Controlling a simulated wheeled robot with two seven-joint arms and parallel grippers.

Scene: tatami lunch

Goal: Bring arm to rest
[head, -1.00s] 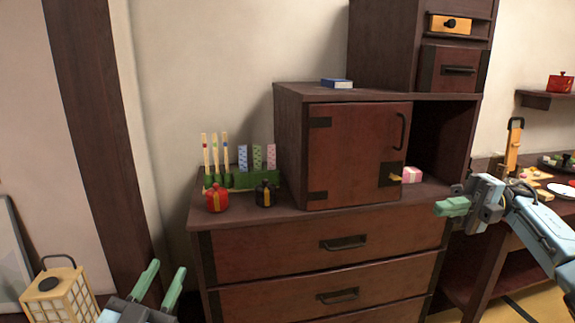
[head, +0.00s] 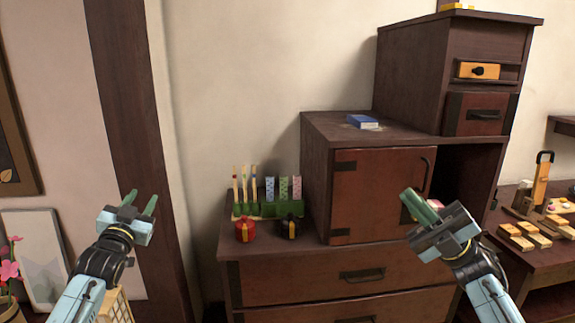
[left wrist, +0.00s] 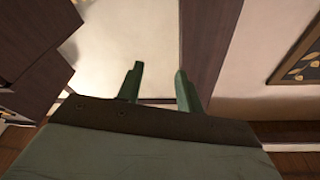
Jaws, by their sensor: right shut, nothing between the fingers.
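My left gripper (head: 139,204) is raised at the left of the head view, in front of the dark wall post. Its green fingers are apart with nothing between them. They also show apart and empty in the left wrist view (left wrist: 159,84). My right gripper (head: 419,205) is in front of the cabinet door at the right. Its green fingers are together and hold nothing. It hides the lower right part of the door.
A dark chest (head: 260,285) carries a door cabinet (head: 372,190), a red pot (head: 245,231), a black pot (head: 289,227) and a green rack (head: 240,211). A blue book (head: 363,122) lies on the cabinet. A side table (head: 545,252) with food blocks stands at right.

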